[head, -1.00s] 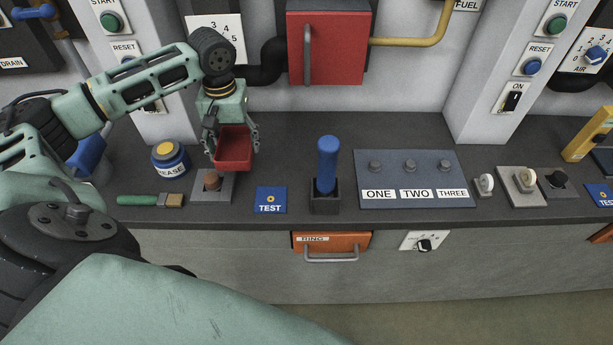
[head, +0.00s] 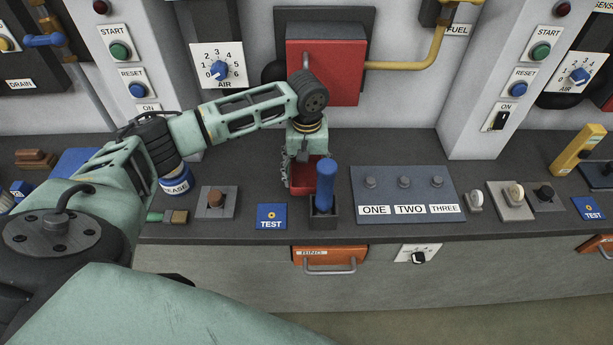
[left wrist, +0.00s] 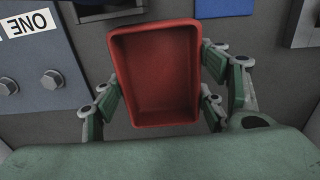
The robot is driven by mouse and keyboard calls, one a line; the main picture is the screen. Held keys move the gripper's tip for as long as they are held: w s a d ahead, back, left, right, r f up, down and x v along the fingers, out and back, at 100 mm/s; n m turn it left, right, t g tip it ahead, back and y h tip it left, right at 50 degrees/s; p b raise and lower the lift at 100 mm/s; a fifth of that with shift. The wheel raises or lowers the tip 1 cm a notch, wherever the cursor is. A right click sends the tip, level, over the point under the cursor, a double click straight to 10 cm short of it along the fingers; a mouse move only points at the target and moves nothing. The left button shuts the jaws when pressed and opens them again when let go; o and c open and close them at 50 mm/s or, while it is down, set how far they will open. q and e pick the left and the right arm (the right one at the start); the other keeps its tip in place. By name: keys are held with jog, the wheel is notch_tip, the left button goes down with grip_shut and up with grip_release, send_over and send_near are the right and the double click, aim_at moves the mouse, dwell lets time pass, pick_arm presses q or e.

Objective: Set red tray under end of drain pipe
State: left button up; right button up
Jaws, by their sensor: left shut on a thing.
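The red tray (head: 300,174) is held by my left gripper (head: 305,172) above the back of the dark counter, behind and left of the blue upright handle, which partly hides it. In the left wrist view, the open red tray (left wrist: 155,75) is empty, with fingers on both its long sides; my left gripper (left wrist: 160,80) is shut on it. The drain pipe (head: 88,95) is grey and runs down at the far left, beside a sign reading DRAIN (head: 21,84). Its lower end is hard to make out. My right gripper is not in view.
The blue handle (head: 325,185) stands in a dark socket close to the tray. A panel marked ONE, TWO, THREE (head: 400,185) lies right of it. A GREASE jar (head: 175,183), a brown button (head: 216,199) and a blue TEST card (head: 272,216) lie left.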

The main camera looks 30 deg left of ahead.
aim_at(306, 177)
pick_arm(q)
jog(key=shift+f+p, duration=0.3)
jog(key=shift+f, duration=1.7)
jog(key=o, duration=1.5)
jog(key=shift+s+f, duration=0.1)
jog(key=shift+o, duration=0.2)
